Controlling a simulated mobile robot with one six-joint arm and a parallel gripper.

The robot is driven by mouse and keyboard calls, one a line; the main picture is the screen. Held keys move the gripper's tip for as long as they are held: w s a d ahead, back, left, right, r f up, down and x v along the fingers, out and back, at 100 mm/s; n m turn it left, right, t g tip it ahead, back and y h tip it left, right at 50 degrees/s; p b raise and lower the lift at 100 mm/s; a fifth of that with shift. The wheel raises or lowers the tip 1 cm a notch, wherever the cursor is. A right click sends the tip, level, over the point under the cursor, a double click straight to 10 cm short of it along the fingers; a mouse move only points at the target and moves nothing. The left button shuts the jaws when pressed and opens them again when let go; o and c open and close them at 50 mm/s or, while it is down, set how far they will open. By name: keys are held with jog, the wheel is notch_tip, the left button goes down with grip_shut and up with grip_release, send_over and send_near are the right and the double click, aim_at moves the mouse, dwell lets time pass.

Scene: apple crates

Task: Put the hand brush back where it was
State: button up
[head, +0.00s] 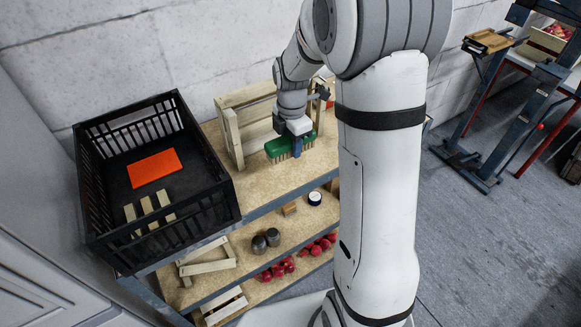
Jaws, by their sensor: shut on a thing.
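The hand brush (276,147) has a green back and pale bristles that point down. It is at the top board of the shelf, at the right front of a wooden crate. My gripper (297,146) reaches down from above and is shut on the brush. My gripper hides part of the brush's top. I cannot tell whether the bristles touch the board or hang just above it.
A black plastic crate (215,172) holding an orange sheet (154,168) and wooden slats stands left on the shelf (262,190). The wooden crate (232,137) is close behind the brush. Lower boards hold red apples (277,270), dark jars (259,244) and wooden pieces. Bare board lies in front of the brush.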

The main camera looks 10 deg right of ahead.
aim_at(291, 172)
notch_tip(291, 172, down, 8)
jog(key=shift+f+p, duration=0.1)
jog(key=shift+p, duration=0.3)
jog(key=shift+f, duration=0.1)
jog(key=o, duration=0.9)
jog(key=shift+o, duration=0.2)
